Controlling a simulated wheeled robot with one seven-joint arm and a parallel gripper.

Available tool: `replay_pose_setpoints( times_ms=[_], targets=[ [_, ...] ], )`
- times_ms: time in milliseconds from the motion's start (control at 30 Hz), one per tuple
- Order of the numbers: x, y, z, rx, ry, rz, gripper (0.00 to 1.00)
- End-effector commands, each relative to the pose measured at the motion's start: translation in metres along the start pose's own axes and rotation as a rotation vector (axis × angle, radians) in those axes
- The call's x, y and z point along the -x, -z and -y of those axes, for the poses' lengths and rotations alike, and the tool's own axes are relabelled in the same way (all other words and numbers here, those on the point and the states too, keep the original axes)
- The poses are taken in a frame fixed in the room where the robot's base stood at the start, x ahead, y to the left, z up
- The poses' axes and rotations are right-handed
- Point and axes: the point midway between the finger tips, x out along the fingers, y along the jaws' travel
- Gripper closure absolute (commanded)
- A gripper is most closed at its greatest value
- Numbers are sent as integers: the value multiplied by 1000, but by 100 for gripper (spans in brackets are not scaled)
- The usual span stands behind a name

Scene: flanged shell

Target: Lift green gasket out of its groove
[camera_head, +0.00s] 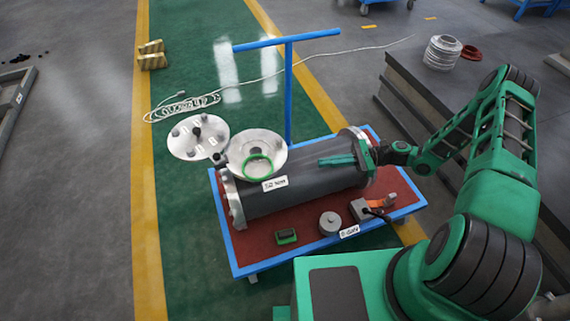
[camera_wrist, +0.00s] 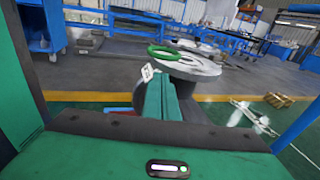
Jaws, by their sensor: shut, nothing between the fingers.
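The green gasket (camera_head: 258,167) is a ring on the light metal flange face (camera_head: 243,143) at the top of the dark cylindrical shell (camera_head: 300,194). In the wrist view the gasket (camera_wrist: 171,52) shows on the far flange (camera_wrist: 190,70), beyond my fingers. Whether it is seated in its groove is too small to tell. My gripper (camera_head: 322,162) is over the shell, to the right of the gasket and apart from it. Its green fingers are together and empty, pointing left toward the flange. They also show in the wrist view (camera_wrist: 162,85).
A round cover plate (camera_head: 198,137) is left of the flange. The shell lies on a blue-framed cart (camera_head: 236,270) with a blue upright handle (camera_head: 288,95). A small green-black block (camera_head: 286,236), a grey round part (camera_head: 330,223) and an orange-handled tool (camera_head: 381,203) lie at the cart's front.

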Motion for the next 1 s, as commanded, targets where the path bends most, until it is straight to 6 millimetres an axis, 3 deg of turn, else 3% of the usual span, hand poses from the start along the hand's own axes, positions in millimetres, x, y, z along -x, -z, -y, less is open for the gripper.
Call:
replay_pose_setpoints(
  times_ms=[367,1000],
  targets=[
    [-20,3,3,-42,40,73,100],
    [-129,-5,7,-41,38,71,100]
  ],
)
